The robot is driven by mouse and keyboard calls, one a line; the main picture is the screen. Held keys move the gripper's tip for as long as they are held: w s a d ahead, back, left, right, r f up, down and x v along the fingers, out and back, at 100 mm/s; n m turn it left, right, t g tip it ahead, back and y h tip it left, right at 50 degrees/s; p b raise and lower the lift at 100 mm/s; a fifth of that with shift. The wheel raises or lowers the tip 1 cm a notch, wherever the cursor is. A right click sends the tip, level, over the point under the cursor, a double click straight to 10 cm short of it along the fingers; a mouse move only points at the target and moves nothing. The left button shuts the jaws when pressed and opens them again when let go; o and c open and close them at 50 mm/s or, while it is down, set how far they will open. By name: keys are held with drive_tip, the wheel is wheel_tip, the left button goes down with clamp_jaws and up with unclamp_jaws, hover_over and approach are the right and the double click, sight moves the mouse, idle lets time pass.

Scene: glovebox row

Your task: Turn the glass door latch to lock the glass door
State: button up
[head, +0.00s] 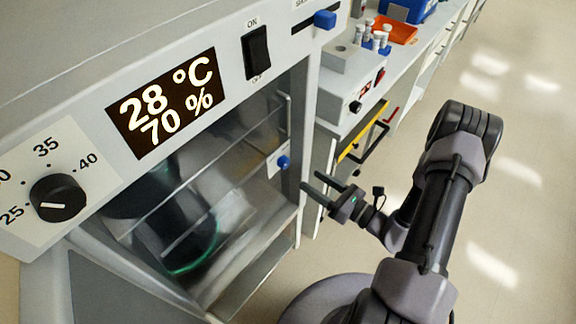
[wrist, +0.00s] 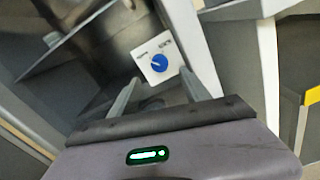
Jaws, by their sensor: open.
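The glass door latch is a small blue knob (head: 284,162) on a white plate at the right side of the glass door (head: 215,215). It also shows in the wrist view, where the blue knob (wrist: 159,63) sits on its white plate with small dark labels, too small to read. Which label the knob points to I cannot tell. My gripper (head: 311,180) is open and empty, to the right of the latch and apart from it in the head view. In the wrist view, the latch appears between and beyond the two fingers.
The cabinet carries a temperature display (head: 164,103), a black dial (head: 58,197), a power switch (head: 256,52) and a blue slider (head: 324,19). A bench device (head: 352,75) with vials and an orange tray (head: 394,29) stand behind. The floor at right is clear.

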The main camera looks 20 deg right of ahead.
sight(287, 164)
drive_tip(key=b+x, duration=0.1)
drive_tip(key=x, duration=0.8)
drive_tip(key=shift+w+a+b, duration=0.25)
drive_tip(key=shift+w+b, duration=0.05)
drive_tip(key=shift+b, duration=0.1)
clamp_jaws()
